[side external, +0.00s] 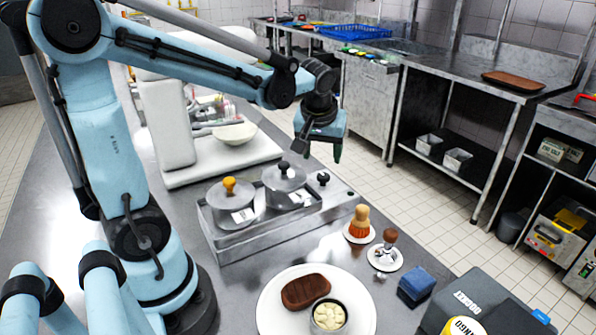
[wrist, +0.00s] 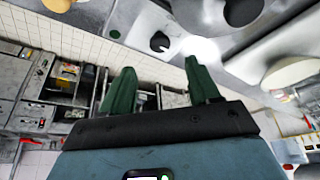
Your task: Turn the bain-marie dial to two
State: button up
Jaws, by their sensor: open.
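The bain-marie (side external: 262,232) is a steel unit on the counter holding two lidded pots. Its black dial (side external: 323,178) is at the right end in the side view. What looks like the same dial (wrist: 160,42) shows near the top of the wrist view, beyond my fingertips, with a small green light (wrist: 115,33) beside it. The dial's setting is too small to read. My gripper (side external: 318,152) is above the right end of the bain-marie, apart from the dial. Its green fingers (wrist: 160,66) are spread, with nothing between them.
One pot (side external: 232,208) has an orange lid knob, the other (side external: 284,187) a black one.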

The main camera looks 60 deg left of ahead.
aim_at(323, 175)
jog(key=shift+x, duration=3.95)
jog(key=shift+s, duration=0.1)
jog(key=c, duration=1)
jog(key=shift+a+m+t+h, duration=0.1)
jog(key=shift+m+t+h, duration=0.3)
jog(key=shift+m, duration=1.1)
jog(key=shift+c, duration=0.2)
jog(key=o, duration=1)
jog(key=shift+o, duration=0.2)
jog(key=shift+r, duration=0.1)
